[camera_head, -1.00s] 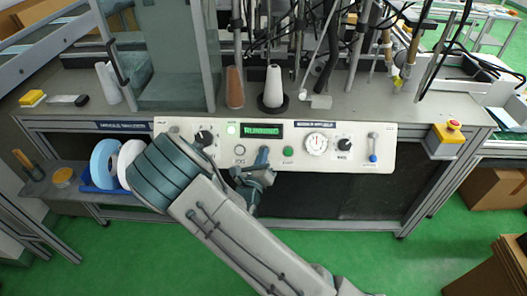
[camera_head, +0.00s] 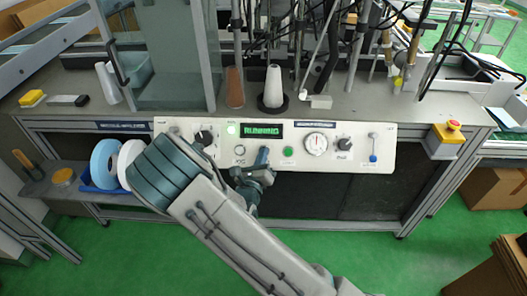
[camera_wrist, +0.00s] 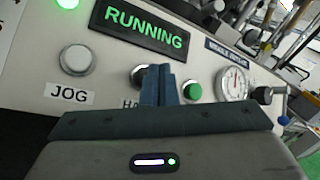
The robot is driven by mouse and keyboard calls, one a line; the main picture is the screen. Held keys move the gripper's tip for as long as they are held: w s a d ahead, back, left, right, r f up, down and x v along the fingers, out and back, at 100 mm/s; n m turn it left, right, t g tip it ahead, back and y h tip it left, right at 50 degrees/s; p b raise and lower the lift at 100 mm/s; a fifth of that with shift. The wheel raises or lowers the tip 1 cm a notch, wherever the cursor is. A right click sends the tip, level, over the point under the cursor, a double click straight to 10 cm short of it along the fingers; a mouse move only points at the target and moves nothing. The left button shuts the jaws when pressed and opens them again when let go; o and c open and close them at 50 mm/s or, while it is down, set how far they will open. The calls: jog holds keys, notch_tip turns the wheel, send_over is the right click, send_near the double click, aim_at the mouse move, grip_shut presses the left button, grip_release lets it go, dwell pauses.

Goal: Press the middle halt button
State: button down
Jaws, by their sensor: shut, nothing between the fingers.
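The control panel (camera_head: 350,132) runs along the front of the machine. My gripper (camera_head: 263,154) is shut and empty, with its fingertips in front of the middle of the button row. In the wrist view my gripper (camera_wrist: 162,80) covers most of the halt button (camera_wrist: 137,76). Only the button's dark left edge and the letters "HA" of its label show. I cannot tell whether the fingertips touch it. The grey JOG button (camera_wrist: 76,59) is to the left and a green button (camera_wrist: 193,90) to the right. The display (camera_head: 261,131) reads RUNNING in green.
A dial gauge (camera_head: 316,144) and black knobs (camera_head: 203,137) sit on the panel, with a blue-tipped lever (camera_head: 373,147) at its right. A yellow box with a red emergency button (camera_head: 453,126) is at the far right. White and blue rolls (camera_head: 104,160) lie on the left shelf.

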jog(key=shift+w+f, duration=0.3)
jog(key=shift+w, duration=0.05)
jog(key=shift+w+f, duration=0.25)
jog(key=shift+w, duration=0.05)
dwell(0.8)
dwell(0.4)
jog(key=shift+s+r+p, duration=0.5)
jog(key=shift+s+p, duration=0.05)
jog(key=shift+s, duration=0.1)
jog(key=s+r+p, duration=0.1)
jog(key=s, duration=0.1)
jog(key=s+r+p, duration=0.2)
jog(key=shift+r, duration=0.1)
